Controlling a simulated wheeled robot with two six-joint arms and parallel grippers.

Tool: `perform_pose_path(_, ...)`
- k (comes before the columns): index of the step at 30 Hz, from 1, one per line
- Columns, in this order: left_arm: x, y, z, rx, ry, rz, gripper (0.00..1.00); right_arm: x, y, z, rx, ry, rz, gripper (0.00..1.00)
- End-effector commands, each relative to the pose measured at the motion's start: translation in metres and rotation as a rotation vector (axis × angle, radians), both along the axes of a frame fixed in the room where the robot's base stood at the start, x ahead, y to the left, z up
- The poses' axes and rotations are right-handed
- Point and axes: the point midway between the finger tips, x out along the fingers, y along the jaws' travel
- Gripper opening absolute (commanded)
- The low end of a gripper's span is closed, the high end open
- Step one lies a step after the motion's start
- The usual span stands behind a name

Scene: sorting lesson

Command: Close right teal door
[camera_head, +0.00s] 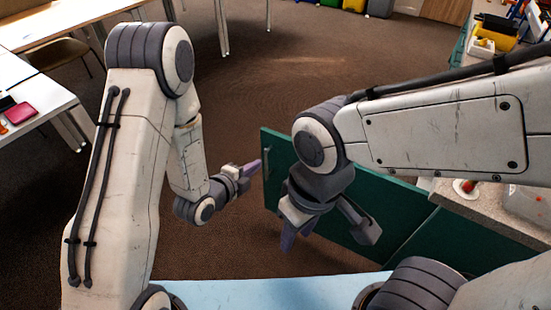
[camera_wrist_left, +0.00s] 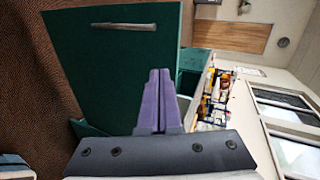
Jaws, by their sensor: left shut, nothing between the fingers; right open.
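The teal door (camera_head: 395,205) stands open, swung out from the counter cabinet in the head view. In the left wrist view the door (camera_wrist_left: 110,65) fills the upper left, with a metal bar handle (camera_wrist_left: 123,26). My left gripper (camera_head: 256,165) is shut and empty, its tips close to the door's free edge; I cannot tell whether they touch. Its purple fingers lie together in the left wrist view (camera_wrist_left: 155,100). My right gripper (camera_head: 325,231) is open and empty, fingers spread, in front of the door and hiding part of it.
The teal cabinet front (camera_head: 468,240) continues right of the door under a speckled countertop (camera_head: 485,200). A clear container (camera_head: 527,203) sits on the counter. Brown carpet (camera_head: 290,75) is open floor beyond the door. White tables (camera_head: 45,105) and a chair (camera_head: 58,52) stand at left.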

Motion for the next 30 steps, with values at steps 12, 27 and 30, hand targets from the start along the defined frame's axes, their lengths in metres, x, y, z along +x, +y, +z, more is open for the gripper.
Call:
perform_pose_path(12,0.020,-0.005,-0.020,0.013,-0.142,-0.022,0.00,0.000,0.000,-0.015,0.001,-0.001,0.000,0.43)
perform_pose_path(27,0.100,-0.055,-0.043,0.013,-0.139,-0.019,0.00,0.000,0.000,-0.022,0.000,0.000,0.000,0.43)
perform_pose_path(30,0.109,-0.060,-0.044,0.013,-0.137,-0.019,0.00,0.000,0.000,-0.022,0.000,0.000,0.000,0.43)
